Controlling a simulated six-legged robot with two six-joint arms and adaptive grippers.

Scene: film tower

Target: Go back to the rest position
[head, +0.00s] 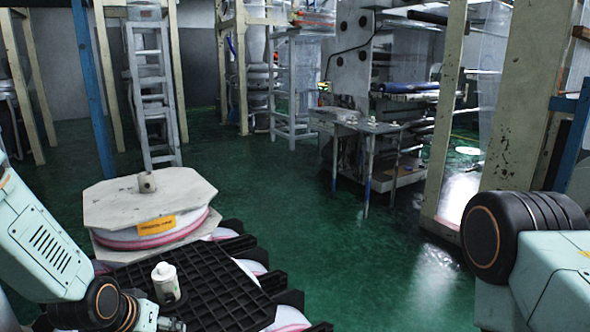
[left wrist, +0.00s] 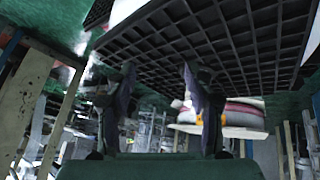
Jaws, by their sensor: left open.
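My left gripper (head: 168,318) is at the bottom left of the head view, low beside the black grid pallet and only partly shown. In the left wrist view my left gripper (left wrist: 160,88) has its two fingers apart with nothing between them. The wrist picture looks upside down, with the black pallet (left wrist: 220,45) across its top. My right gripper is out of view; only part of my right arm shows at the right of the head view.
A small white canister (head: 164,279) stands on the black pallet (head: 225,298). Behind it is a large reel with a pale octagonal top (head: 120,199). A ladder (head: 152,95), machine table (head: 368,127) and posts stand farther off. The green floor (head: 290,215) between is clear.

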